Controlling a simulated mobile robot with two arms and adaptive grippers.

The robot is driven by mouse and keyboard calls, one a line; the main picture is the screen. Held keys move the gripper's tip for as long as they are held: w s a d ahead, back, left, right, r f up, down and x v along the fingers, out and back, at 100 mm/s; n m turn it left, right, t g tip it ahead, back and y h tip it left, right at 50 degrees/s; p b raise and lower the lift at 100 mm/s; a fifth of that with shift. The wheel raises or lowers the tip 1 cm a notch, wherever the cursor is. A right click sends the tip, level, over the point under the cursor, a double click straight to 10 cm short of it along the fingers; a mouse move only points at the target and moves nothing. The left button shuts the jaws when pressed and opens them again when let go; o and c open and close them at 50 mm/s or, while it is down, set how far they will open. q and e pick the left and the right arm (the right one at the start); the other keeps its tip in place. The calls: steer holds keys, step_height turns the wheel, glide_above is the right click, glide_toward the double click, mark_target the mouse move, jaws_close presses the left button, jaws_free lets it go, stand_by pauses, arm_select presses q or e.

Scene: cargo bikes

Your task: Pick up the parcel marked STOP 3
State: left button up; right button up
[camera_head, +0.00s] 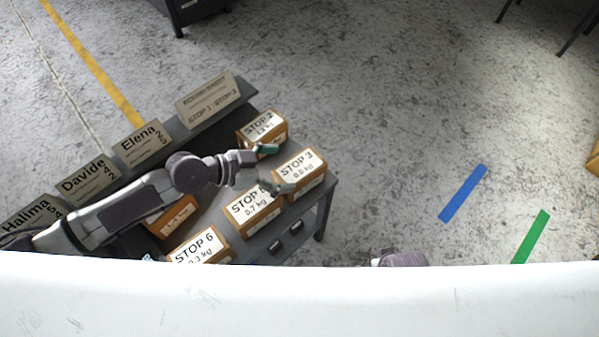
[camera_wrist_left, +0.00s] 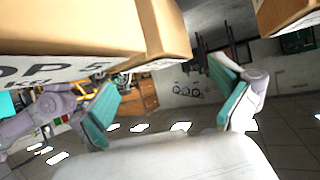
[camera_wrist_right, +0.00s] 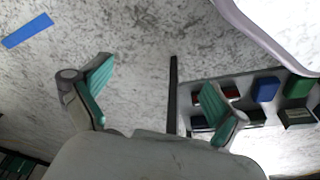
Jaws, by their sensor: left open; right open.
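The parcel marked STOP 3 (camera_head: 300,172), a brown box with a white label on top, stands near the right end of the grey table. My left gripper (camera_head: 273,168) is open and empty at its left side, with one finger near STOP 2 (camera_head: 262,127) and the other by the near-left edge of STOP 3. In the left wrist view the open fingers (camera_wrist_left: 170,103) have a box labelled "OP 5" (camera_wrist_left: 80,25) at upper left and another box (camera_wrist_left: 290,14), its label out of view, at upper right. My right gripper (camera_wrist_right: 157,100) is open and empty over the floor.
A parcel reading 0.7 kg (camera_head: 250,209) and STOP 6 (camera_head: 200,245) stand nearer on the table (camera_head: 325,205). Name signs (camera_head: 140,143) line its far-left edge. Blue (camera_head: 463,193) and green (camera_head: 531,237) floor strips lie right, on open floor.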

mark_target(297, 168)
arm_select(q)
steer(key=x, duration=0.4)
steer(key=shift+s, duration=0.1)
steer(key=shift+f, duration=0.15)
steer(key=c, duration=1.7)
steer(key=shift+c, duration=0.2)
